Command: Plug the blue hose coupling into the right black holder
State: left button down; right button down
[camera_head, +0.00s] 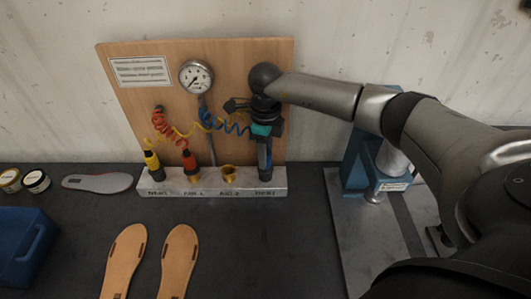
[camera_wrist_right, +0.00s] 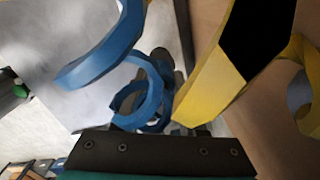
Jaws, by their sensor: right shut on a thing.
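The blue hose coupling (camera_head: 265,153) is upright below my right gripper (camera_head: 263,138), at the right end of the metal rail. The gripper points down and is shut on the coupling's upper part, which it mostly hides. The coupling's lower end is at the right black holder (camera_head: 265,176); I cannot tell how deep it sits. The blue coiled hose (camera_head: 222,121) runs from the panel to the gripper and also shows in the right wrist view (camera_wrist_right: 133,75). My left gripper is not in view.
Yellow (camera_head: 152,162) and red (camera_head: 189,160) couplings stand in the rail's left holders. A brass holder (camera_head: 229,175) is empty. The wooden panel (camera_head: 130,100) with a gauge (camera_head: 196,77) stands behind. Two tan soles (camera_head: 178,258) lie in front. A blue press (camera_head: 358,165) stands right.

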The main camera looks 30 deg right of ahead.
jog(key=shift+f, duration=0.25)
jog(key=shift+c, duration=2)
grip_release()
jog(key=shift+r, duration=0.2)
jog(key=shift+r+p, duration=3.65)
jog(key=shift+r, duration=1.25)
